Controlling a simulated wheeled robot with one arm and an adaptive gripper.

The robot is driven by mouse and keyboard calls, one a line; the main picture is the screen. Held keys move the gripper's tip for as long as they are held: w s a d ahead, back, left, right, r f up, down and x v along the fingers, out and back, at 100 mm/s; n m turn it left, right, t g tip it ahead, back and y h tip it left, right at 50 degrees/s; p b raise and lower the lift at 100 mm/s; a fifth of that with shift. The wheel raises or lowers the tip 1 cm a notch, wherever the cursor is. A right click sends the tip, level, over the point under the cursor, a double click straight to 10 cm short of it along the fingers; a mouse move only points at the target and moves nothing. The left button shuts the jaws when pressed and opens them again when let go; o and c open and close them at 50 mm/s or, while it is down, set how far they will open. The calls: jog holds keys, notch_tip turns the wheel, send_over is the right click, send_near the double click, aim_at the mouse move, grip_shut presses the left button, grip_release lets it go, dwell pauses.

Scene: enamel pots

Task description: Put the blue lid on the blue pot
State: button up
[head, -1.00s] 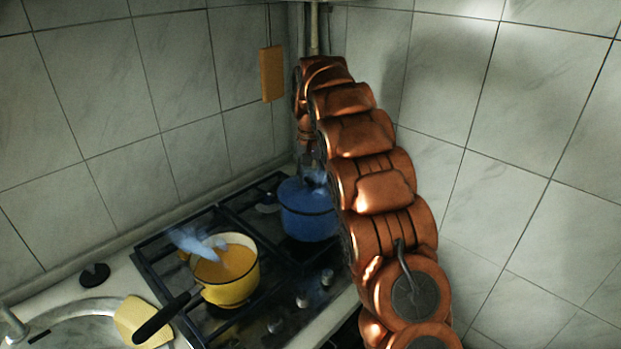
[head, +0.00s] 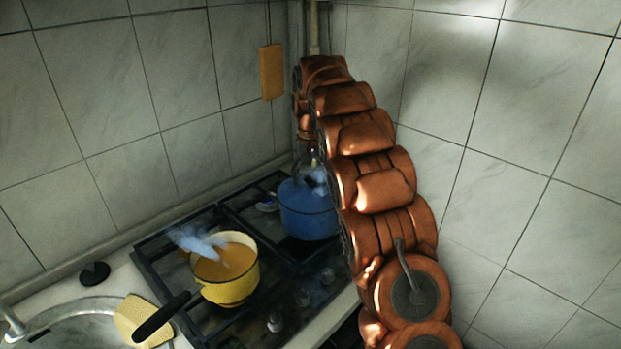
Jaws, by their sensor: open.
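The blue pot (head: 308,222) stands on the back right part of the stove, upright. My gripper (head: 311,172) is directly above the pot's top, pointing down and open; it is small and dark here, and part of it is behind my copper arm. The pot's top looks blue, with a pale bluish patch at its right side. I cannot tell a separate blue lid from the pot, nor whether it rests on the rim. Whether the fingers touch anything is too small to tell.
A yellow pot (head: 228,284) with orange contents steams at the front left of the stove (head: 160,262), its dark handle pointing left and forward. Tiled walls close in behind and right.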

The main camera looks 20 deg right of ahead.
jog(key=shift+w+r, duration=0.1)
jog(key=shift+r, duration=3.65)
jog(key=shift+s+a+r, duration=0.15)
jog(key=shift+s, duration=0.15)
jog(key=s+a+n+g, duration=0.1)
jog(key=s+a, duration=0.3)
jog(key=s, duration=0.7)
jog(key=s+a+n, duration=0.1)
jog(key=s+a, duration=0.3)
jog(key=s, duration=0.6)
jog(key=s+a+f+n, duration=0.1)
jog(key=s+f, duration=0.3)
jog(key=s, duration=0.8)
jog(key=s+a+f+n, duration=0.2)
jog(key=s+a+f, duration=0.2)
jog(key=s, duration=0.9)
jog(key=shift+f+n+g, duration=0.3)
jog(key=shift+f+g, duration=0.1)
jog(key=shift+f, duration=0.15)
